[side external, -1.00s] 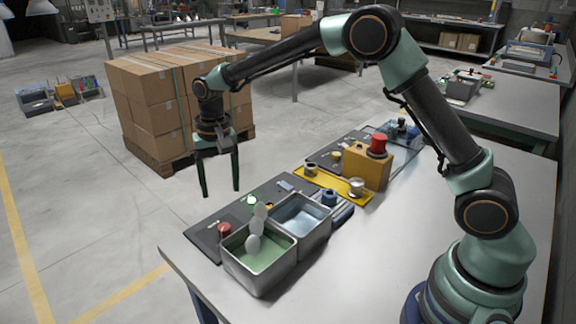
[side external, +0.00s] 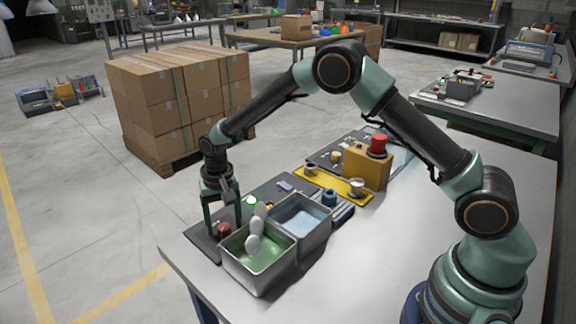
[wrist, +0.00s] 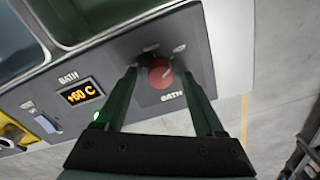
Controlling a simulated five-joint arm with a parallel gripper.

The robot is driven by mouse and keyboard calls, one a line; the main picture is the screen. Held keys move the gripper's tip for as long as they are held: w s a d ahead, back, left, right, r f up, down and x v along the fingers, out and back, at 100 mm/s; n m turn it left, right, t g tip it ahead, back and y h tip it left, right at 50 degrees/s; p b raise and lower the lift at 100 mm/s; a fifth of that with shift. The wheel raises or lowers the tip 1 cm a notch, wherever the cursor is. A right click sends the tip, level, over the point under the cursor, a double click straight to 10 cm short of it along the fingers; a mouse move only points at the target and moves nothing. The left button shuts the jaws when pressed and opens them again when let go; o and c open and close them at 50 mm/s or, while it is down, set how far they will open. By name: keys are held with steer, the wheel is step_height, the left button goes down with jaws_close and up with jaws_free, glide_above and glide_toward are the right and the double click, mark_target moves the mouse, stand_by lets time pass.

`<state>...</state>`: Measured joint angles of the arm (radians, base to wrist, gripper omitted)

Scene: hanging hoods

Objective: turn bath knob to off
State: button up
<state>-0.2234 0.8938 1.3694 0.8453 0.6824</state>
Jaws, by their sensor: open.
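The bath knob is a red round knob (side external: 223,230) on the dark panel beside the green-filled metal bath (side external: 243,277). In the wrist view the red knob (wrist: 161,75) sits above the label BATH, between my two fingers. Small labels at its upper left and upper right are too blurred to read. My gripper (side external: 225,222) is open and points down over the knob, one finger on each side. In the wrist view my gripper (wrist: 163,80) shows a gap on both sides of the knob; contact cannot be told.
A display (wrist: 80,91) reads +60 C with a lit green lamp beside it. White rounded pieces (side external: 256,230) stand in the green bath. A second bath (side external: 300,215) lies behind, then a yellow box with a red button (side external: 378,146). Open floor lies left.

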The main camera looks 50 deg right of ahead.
jaws_close()
steer(key=shift+n, duration=0.3)
steer(key=n, duration=0.5)
steer(key=shift+d+n, duration=0.1)
steer(key=shift+n, duration=0.2)
steer(key=n, duration=0.5)
steer(key=shift+g, duration=0.3)
steer(key=n, duration=0.6)
steer(key=shift+n, duration=0.4)
steer(key=n, duration=0.5)
steer(key=shift+n, duration=0.4)
steer(key=shift+a, duration=0.2)
